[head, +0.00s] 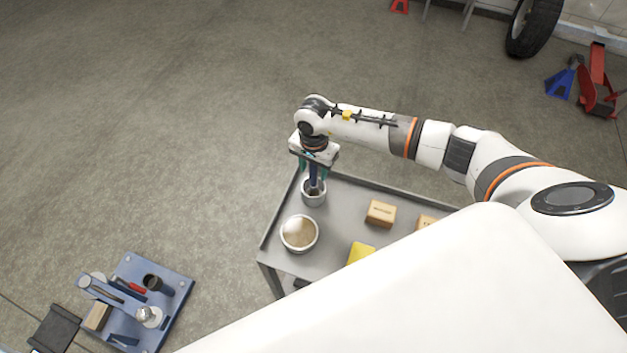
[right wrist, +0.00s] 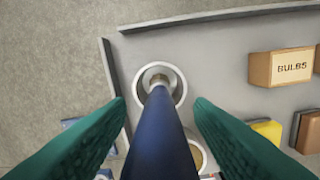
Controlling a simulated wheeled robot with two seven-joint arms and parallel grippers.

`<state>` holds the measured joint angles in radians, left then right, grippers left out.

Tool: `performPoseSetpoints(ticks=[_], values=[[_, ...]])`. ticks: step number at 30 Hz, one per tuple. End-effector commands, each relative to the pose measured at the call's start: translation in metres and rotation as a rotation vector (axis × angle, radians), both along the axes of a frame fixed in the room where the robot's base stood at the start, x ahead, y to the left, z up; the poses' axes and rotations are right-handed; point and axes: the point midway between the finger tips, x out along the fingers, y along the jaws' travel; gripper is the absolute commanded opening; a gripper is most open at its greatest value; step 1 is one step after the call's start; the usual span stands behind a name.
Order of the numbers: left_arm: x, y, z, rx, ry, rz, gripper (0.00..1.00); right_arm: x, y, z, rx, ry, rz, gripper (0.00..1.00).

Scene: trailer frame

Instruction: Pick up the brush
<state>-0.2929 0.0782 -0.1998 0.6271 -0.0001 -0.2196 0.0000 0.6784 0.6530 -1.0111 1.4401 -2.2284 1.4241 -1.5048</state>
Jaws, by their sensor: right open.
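My right gripper (head: 314,172) is above the cup, pointing down. Its green fingers (right wrist: 160,112) are open, one on each side of the handle, with a visible gap on both sides. The left gripper is not in view.
The cart (head: 345,188) has a raised rim. On it are a round bowl (head: 299,234), a small box (head: 381,213) labelled "BULBS" in the wrist view, and a yellow item (head: 361,254). A blue tool tray (head: 177,277) is at lower left. My white body hides the cart's front.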

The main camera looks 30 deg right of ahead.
Motion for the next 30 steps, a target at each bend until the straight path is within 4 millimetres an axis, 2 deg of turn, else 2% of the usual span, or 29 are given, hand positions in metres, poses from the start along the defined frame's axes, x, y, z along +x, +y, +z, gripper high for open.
performPoseSetpoints(ticks=[6, 8, 15, 23, 26, 30], values=[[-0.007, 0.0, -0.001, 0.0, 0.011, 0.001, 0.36, 0.0, 0.0, -0.001, 0.001, -0.002, 0.001, 0.48], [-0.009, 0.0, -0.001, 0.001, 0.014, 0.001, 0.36, 0.0, 0.0, -0.001, 0.001, -0.002, 0.001, 0.4], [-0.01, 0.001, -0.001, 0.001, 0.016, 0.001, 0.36, 0.0, 0.0, -0.001, 0.001, -0.001, 0.001, 0.0], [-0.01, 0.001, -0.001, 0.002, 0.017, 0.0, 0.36, 0.001, 0.0, 0.001, 0.001, -0.002, 0.0, 0.0], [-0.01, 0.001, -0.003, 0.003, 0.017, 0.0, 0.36, 0.002, 0.0, 0.01, 0.002, -0.006, 0.001, 0.0], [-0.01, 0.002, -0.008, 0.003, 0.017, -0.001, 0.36, 0.002, 0.0, 0.036, 0.001, -0.008, 0.002, 0.0]])
